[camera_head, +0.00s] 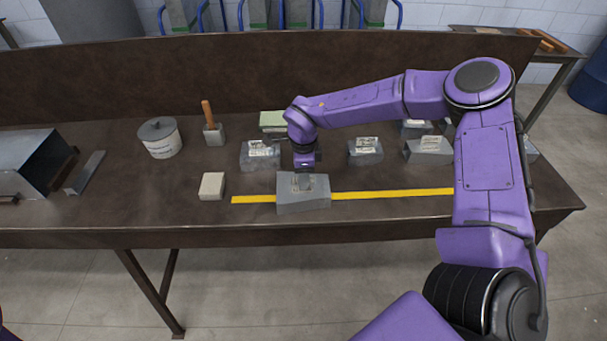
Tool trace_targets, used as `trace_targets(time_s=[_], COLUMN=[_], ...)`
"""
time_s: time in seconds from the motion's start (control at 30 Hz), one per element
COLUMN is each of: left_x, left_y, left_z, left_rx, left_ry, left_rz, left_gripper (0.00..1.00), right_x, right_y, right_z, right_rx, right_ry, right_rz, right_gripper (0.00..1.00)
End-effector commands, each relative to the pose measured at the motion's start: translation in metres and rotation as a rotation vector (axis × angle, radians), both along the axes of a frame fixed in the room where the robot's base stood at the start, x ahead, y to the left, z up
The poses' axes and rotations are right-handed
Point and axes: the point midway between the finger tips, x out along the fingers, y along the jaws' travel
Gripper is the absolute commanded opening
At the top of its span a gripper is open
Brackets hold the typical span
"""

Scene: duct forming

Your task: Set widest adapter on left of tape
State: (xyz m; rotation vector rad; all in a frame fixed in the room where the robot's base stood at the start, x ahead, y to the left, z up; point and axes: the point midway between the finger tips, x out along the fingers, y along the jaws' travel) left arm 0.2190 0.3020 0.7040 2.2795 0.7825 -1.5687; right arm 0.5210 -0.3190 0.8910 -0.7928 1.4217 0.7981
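A grey sheet-metal adapter (290,204) lies across the left part of the yellow tape strip (390,195) and hides a stretch of it. Whether it rests on the bench or hangs just above it is unclear. My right gripper (304,182) points down at the adapter's top middle, its fingers touching or overlapping it. The finger gap is too small to read. Other grey adapters with labels stand behind the tape: one at left (258,156), one in the middle (365,153), and one at right (428,150). More are partly hidden behind my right arm. My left gripper is out of view.
The brown bench (110,215) has a raised back wall. A beige block (212,186), white bucket (160,139), wooden-handled mallet (211,124), green-topped box (272,120) and large metal duct (30,160) stand at the left. The front strip near the tape's right half is clear.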

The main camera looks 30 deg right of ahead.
Motion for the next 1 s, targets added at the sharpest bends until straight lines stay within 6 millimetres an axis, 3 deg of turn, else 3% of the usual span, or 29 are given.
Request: trace_targets(time_s=[0.17,0.4,0.6,1.0], left_x=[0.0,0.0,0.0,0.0], left_y=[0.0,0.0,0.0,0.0], left_z=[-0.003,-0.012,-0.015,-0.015], left_rx=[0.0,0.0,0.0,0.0], left_ry=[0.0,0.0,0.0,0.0], left_rz=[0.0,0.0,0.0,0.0], left_gripper=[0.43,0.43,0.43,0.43], right_x=[0.001,0.002,0.001,0.0], right_y=[0.0,0.0,0.0,0.0], right_z=[0.013,0.07,0.1,0.105], right_rx=[0.0,0.0,0.0,0.001], right_ry=[-0.004,-0.006,-0.001,0.001], right_rz=[-0.001,0.0,0.0,0.0], right_gripper=[0.4,0.4,0.4,0.4])
